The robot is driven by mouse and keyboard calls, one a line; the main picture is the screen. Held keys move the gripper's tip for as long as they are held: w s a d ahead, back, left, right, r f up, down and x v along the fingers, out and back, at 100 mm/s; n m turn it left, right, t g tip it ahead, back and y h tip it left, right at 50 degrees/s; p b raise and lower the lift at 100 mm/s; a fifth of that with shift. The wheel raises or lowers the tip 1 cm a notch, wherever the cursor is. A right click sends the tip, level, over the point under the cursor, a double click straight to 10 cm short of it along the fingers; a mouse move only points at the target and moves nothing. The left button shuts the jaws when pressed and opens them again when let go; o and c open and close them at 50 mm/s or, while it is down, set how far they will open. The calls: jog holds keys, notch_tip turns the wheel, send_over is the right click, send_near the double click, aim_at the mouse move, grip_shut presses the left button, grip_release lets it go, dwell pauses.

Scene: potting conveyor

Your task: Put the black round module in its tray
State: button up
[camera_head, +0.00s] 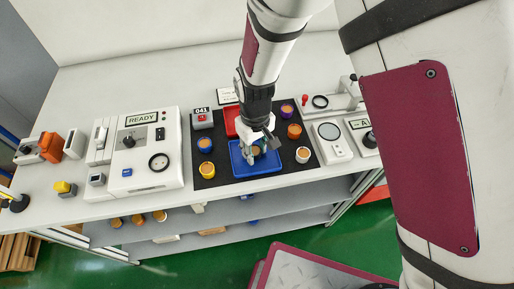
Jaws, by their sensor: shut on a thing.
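My gripper (257,153) points down over the blue tray (258,172) on the black mat. It is shut on a small round module (257,151) with a tan top. The fingers hide most of the module's side, so I cannot tell for sure that it is black. It is within the blue tray's outline; I cannot tell whether it touches the tray's floor. A red tray (231,122) lies behind, partly hidden by my arm.
Several round modules stand on the mat: blue (205,146) and yellow (207,171) at left, purple (287,111), orange (294,132) and white (303,155) at right. A white panel marked READY (140,160) stands left, a white device (332,140) right.

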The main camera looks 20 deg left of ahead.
jog(key=shift+f, duration=0.15)
jog(key=shift+f, duration=0.1)
jog(key=o, duration=1.1)
jog(key=shift+o, duration=0.2)
